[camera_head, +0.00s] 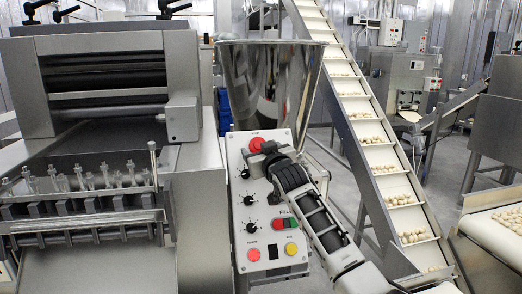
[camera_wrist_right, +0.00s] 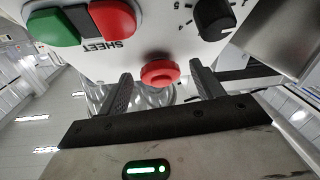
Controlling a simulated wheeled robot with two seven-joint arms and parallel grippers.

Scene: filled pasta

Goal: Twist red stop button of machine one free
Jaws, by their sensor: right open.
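The red stop button (camera_head: 257,144) sits at the top of the white control panel (camera_head: 239,205). In the right wrist view the red button (camera_wrist_right: 158,73) shows as a round knob between the two dark fingers. My right gripper (camera_head: 263,157) is at the top of the panel, in front of the lower edge of the button. It is open, with one finger (camera_wrist_right: 119,92) on each side of the button and a visible gap to both. Its arm hides part of the panel. My left gripper is out of view.
Black dials (camera_head: 249,200) line the panel's left side, with a red button (camera_head: 253,254) and a yellow button (camera_head: 290,249) low down. A steel hopper (camera_head: 270,85) stands behind. A roller machine (camera_head: 100,90) is left; a sloping conveyor (camera_head: 370,140) is right.

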